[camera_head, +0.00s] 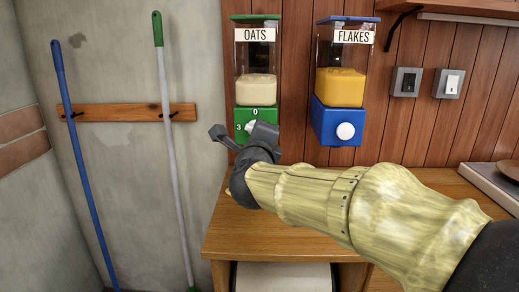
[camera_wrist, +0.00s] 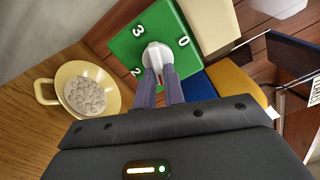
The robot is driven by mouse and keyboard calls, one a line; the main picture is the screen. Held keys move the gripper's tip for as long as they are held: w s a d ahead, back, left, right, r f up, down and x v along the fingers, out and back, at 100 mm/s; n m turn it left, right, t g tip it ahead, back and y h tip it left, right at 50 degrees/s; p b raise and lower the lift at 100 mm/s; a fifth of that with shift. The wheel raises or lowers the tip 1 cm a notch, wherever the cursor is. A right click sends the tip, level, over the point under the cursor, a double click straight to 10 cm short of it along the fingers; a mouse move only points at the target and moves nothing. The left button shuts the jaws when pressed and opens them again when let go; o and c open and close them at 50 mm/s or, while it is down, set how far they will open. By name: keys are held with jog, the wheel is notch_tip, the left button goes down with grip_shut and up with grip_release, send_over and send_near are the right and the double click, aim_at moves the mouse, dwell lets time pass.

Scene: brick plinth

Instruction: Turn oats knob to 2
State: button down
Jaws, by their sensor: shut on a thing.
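The oats dispenser (camera_head: 256,90) hangs on the wood wall, with a clear bin and a green base (camera_head: 241,113). In the wrist view, the green base (camera_wrist: 120,47) shows the numbers 3, 0 and 2; the spot for 1 is hidden. The white oats knob (camera_wrist: 156,54) sits at its middle, with a thin red mark by the fingers. My gripper (camera_wrist: 160,78) is shut on this knob. In the head view, my gripper (camera_head: 247,133) covers the lower part of the green base and most of the knob. Where the knob points is hard to tell.
The flakes dispenser (camera_head: 337,118) with a blue base and white knob hangs to the right. Two long poles lean at left.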

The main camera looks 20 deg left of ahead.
jog(key=shift+s+a+f+m+b, duration=0.1)
jog(key=shift+a+f+m+b, duration=0.1)
jog(key=shift+m+b, duration=1.85)
jog(key=shift+w+a+f+m+b, duration=0.15)
jog(key=shift+f+m+b, duration=0.1)
jog(key=shift+m+b, duration=1.8)
jog(key=shift+s+a+f+m+b, duration=0.2)
jog(key=shift+m+b, duration=1.3)
jog(key=shift+m, duration=1.1)
jog(key=c, duration=1.5)
grip_release()
jog(key=shift+r, duration=0.2)
jog(key=shift+d, duration=0.1)
